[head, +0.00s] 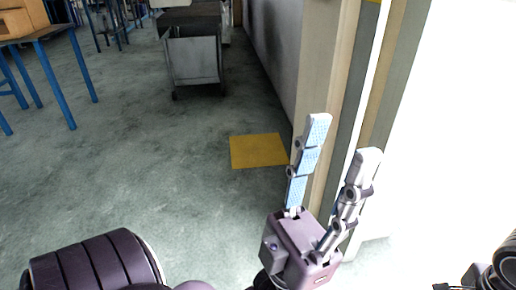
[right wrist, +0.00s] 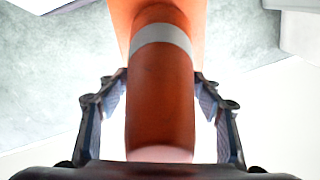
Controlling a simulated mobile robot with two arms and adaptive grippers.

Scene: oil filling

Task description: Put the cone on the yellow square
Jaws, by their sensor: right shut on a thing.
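The yellow square (head: 258,150) lies flat on the floor in the middle of the head view, bare, with its right edge close to the wall corner. My left gripper (head: 344,137) is open and empty, its fingers pointing up in front of the wall corner, right of the square. The orange cone (right wrist: 160,95) with a white band fills the middle of the right wrist view. My right gripper (right wrist: 160,82) is shut on the cone, one finger on each side of its body. The cone and the right gripper's fingers do not show in the head view.
A wall corner with wooden edging (head: 318,70) stands right of the square. A grey cart (head: 195,62) stands farther back. A blue-legged table (head: 55,80) with a box (head: 20,17) is at the far left. The floor left of the square is clear.

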